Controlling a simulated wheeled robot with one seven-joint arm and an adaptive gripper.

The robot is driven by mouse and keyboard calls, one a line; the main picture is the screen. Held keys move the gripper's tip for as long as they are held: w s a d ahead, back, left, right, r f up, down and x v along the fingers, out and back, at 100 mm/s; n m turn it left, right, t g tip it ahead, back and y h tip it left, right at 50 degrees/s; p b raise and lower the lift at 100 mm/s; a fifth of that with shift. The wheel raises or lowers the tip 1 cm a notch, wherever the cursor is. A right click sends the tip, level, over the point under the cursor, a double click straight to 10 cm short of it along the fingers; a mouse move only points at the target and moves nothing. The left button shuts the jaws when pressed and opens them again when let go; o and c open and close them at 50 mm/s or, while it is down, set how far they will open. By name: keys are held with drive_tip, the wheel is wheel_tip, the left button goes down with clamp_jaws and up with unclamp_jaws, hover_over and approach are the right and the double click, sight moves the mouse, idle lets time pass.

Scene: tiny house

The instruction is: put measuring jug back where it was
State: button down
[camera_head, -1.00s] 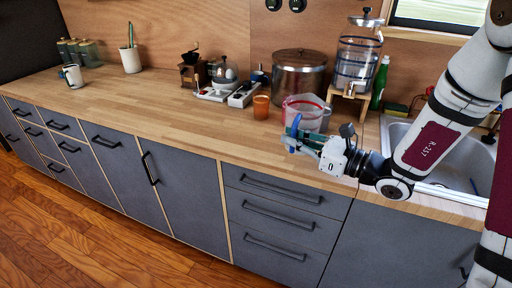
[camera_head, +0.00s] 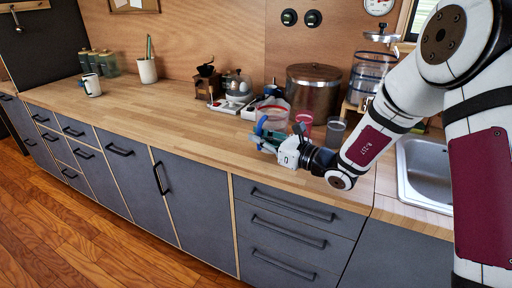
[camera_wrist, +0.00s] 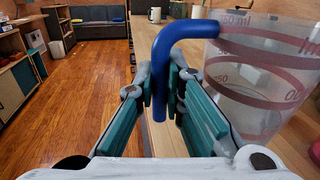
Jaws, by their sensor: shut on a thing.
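The measuring jug (camera_head: 274,118) is clear with red markings and a blue hooked handle. In the head view it is over the counter, just behind my gripper (camera_head: 264,134). In the wrist view the jug (camera_wrist: 262,75) fills the right side, roughly upright. Its blue handle (camera_wrist: 186,30) runs down between the teal finger pads of my gripper (camera_wrist: 163,100), which is shut on it. My gripper hides part of the jug's lower side in the head view, so I cannot tell whether its base touches the counter.
A red cup (camera_head: 303,121) and a dark grey cup (camera_head: 335,131) stand right of the jug. A large metal pot (camera_head: 313,90) and a glass dispenser (camera_head: 368,78) are behind. An egg cooker (camera_head: 238,86) and grinder (camera_head: 207,84) stand left. The counter's left-middle (camera_head: 160,107) is clear.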

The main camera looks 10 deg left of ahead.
drive_tip(key=shift+w+a+f, duration=0.15)
drive_tip(key=shift+a+f, duration=0.05)
drive_tip(key=shift+f, duration=0.4)
drive_tip(key=shift+w+a+f, duration=0.1)
drive_tip(key=shift+a+f, duration=0.05)
drive_tip(key=shift+f, duration=0.4)
drive_tip(key=shift+w+a+f, duration=0.15)
drive_tip(key=shift+a+f, duration=0.05)
drive_tip(key=shift+f, duration=0.55)
drive_tip(key=c, duration=1.7)
unclamp_jaws()
